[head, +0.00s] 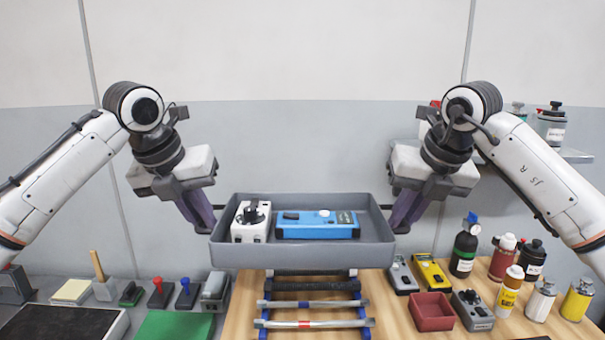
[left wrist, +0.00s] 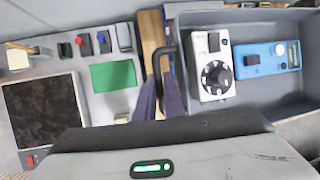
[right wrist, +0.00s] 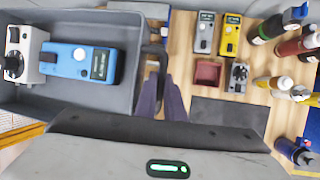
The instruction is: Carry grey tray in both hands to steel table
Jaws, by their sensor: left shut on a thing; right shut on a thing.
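The grey tray (head: 300,258) hangs level in the air between my two grippers, above the wooden bench. It holds a white device with a black knob (head: 251,222) and a blue meter (head: 317,225). My left gripper (head: 207,222) is shut on the tray's left handle, which shows in the left wrist view (left wrist: 167,52). My right gripper (head: 397,222) is shut on the tray's right handle, which shows in the right wrist view (right wrist: 152,52).
The wooden bench (head: 400,318) carries a rack of rods (head: 312,304), a red bin (head: 431,311), small meters and several bottles. To the left, a grey surface (left wrist: 95,105) holds a dark plate (head: 62,324), a green mat (head: 176,327) and stamps. A wall shelf (head: 577,154) is at right.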

